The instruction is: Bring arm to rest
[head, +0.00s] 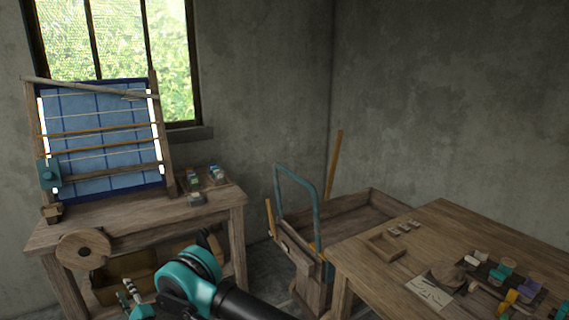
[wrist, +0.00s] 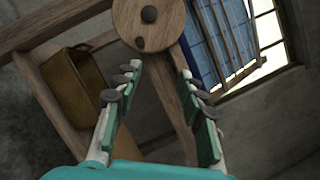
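My arm (head: 190,275), teal and black, reaches in from the bottom of the head view. My gripper shows at its lower left end and, in the wrist view, its two fingers (wrist: 158,100) stand wide apart with nothing between them. The gripper is open and empty. Beyond the fingertips in the wrist view is a round wooden wheel (wrist: 150,22) on the loom table's front. The same wheel (head: 84,248) shows in the head view, left of my arm. I cannot tell the exact gap between fingers and wheel.
The loom (head: 100,140) with blue cloth stands on a wooden table (head: 140,225) at left. A box (head: 125,278) sits below it. A cart (head: 290,235) with a teal handle stands in the middle. A worktable (head: 440,225) at right carries spools and small parts.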

